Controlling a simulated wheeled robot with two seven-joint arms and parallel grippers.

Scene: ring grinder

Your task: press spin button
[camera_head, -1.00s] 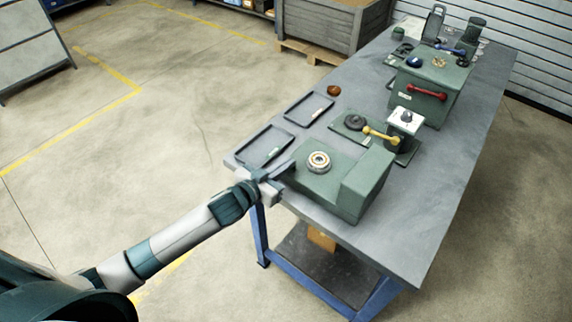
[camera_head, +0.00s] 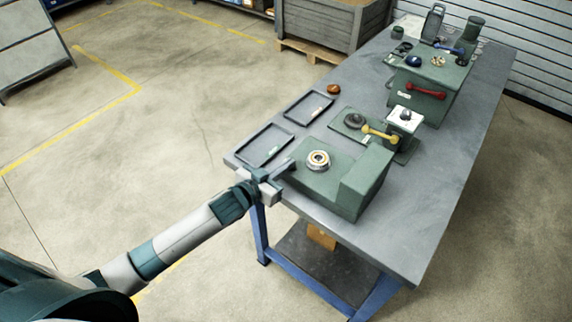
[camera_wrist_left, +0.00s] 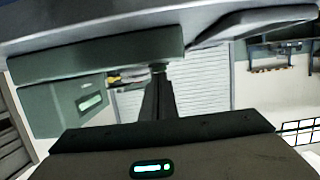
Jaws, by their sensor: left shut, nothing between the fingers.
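The green grinder housing (camera_head: 330,187) stands at the near end of the bench, with a metal ring (camera_head: 318,160) on its top. My left gripper (camera_head: 285,168) is shut and empty, close beside the housing's left side at the bench edge. In the left wrist view its fingers (camera_wrist_left: 158,85) point away under a green slab (camera_wrist_left: 100,57). A small dark round piece (camera_wrist_left: 158,68) shows at their tips; I cannot tell whether it is the spin button or whether they touch it. No spin button reads clearly in the head view. My right gripper is out of view.
Two dark trays (camera_head: 240,157) (camera_head: 286,111) lie along the bench's left edge. An orange-brown round piece (camera_head: 333,89) sits beyond them. Behind the housing are a yellow handle (camera_head: 380,134), a white-topped box (camera_head: 405,118) and a green box with a red handle (camera_head: 426,91).

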